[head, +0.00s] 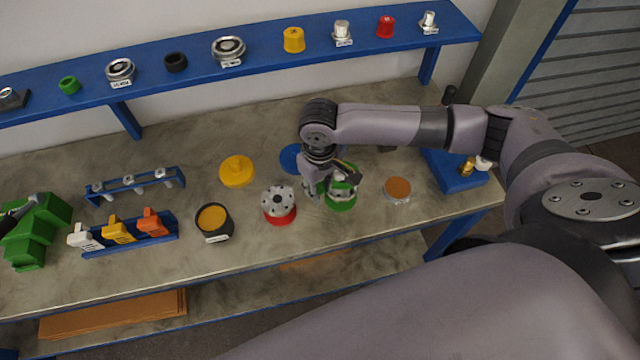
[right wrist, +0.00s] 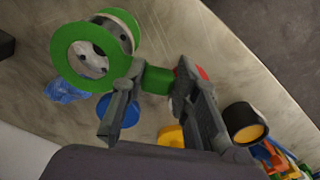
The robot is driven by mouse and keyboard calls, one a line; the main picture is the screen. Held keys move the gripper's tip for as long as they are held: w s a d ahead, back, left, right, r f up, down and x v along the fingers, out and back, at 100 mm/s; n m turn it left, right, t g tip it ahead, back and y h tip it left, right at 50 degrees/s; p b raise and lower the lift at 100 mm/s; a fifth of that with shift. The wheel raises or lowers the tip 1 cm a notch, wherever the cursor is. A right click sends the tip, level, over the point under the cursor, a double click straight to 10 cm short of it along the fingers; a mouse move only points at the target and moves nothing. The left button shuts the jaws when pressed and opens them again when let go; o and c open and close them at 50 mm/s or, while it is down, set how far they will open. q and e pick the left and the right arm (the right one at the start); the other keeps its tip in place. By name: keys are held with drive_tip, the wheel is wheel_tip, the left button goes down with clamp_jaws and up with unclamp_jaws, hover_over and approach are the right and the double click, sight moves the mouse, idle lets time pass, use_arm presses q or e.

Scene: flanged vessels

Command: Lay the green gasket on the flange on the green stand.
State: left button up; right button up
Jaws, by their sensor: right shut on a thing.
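The green gasket is a flat ring with a tab; the ring (right wrist: 62,62) and its tab show in the right wrist view. My right gripper (right wrist: 157,80) is shut on the tab, with the ring beyond the fingertips. In the head view this gripper (head: 326,186) is beside the flange (head: 345,187) on the green stand (head: 342,205), partly covering it. In the right wrist view the flange (right wrist: 118,38) shows through and beside the ring, offset from its centre. I cannot tell the gap between them. A dark tip at the left edge may be my left gripper (head: 18,213); its jaws are unclear.
A flange on a red stand (head: 280,207) stands close on the left. A grey piece with a brown top (head: 397,187) is on the right. A blue disc (head: 291,157), yellow disc (head: 237,171) and black cup (head: 213,233) are also on the bench. A blue shelf (head: 200,63) runs behind.

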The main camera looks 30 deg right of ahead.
drive_tip(key=shift+f, duration=0.35)
idle(0.3)
drive_tip(key=shift+f+b, duration=0.75)
drive_tip(key=shift+f, duration=1.15)
drive_tip(key=o, duration=1)
drive_tip(key=shift+r, duration=0.1)
